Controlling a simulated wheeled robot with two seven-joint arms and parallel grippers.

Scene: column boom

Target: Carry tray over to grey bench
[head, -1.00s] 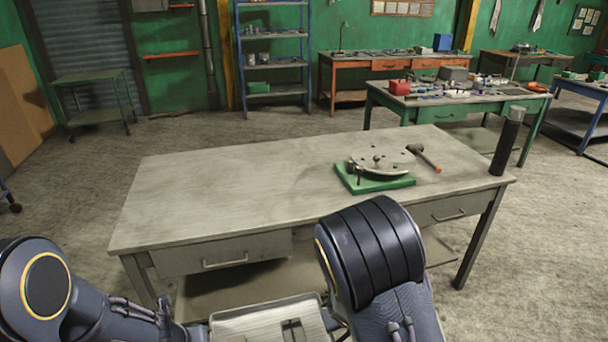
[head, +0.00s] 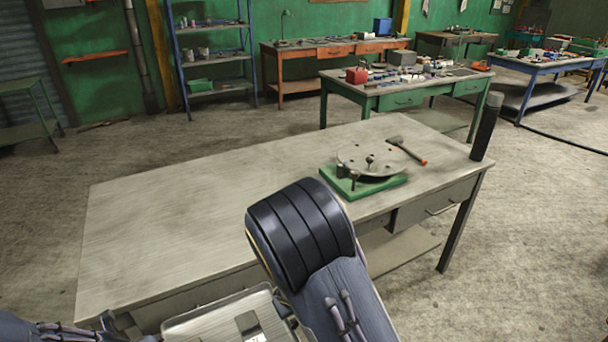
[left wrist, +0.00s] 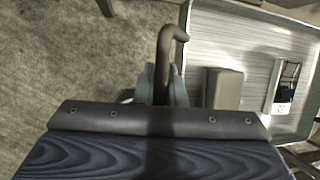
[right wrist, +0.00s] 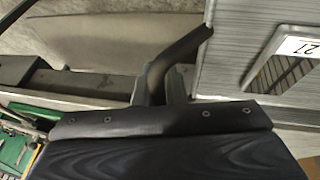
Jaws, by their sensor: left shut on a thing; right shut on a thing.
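The grey metal tray (head: 190,326) shows at the bottom of the head view, partly cut off. It is in front of the near edge of the grey bench (head: 170,200). In the left wrist view my left gripper (left wrist: 160,85) is shut on the dark curved handle at the side of the tray (left wrist: 250,30). In the right wrist view my right gripper (right wrist: 162,88) is shut on the other dark handle of the tray (right wrist: 225,75). A grey block (left wrist: 222,88) and a frame-like piece with a white label (left wrist: 287,88) lie in the tray. My right forearm hides part of the bench.
A green plate with a round disc fixture (head: 370,160), a hammer (head: 405,150) and a dark cylinder (head: 486,127) stand on the bench's right part. Its left and middle top is clear. A cluttered green bench (head: 400,100) stands behind.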

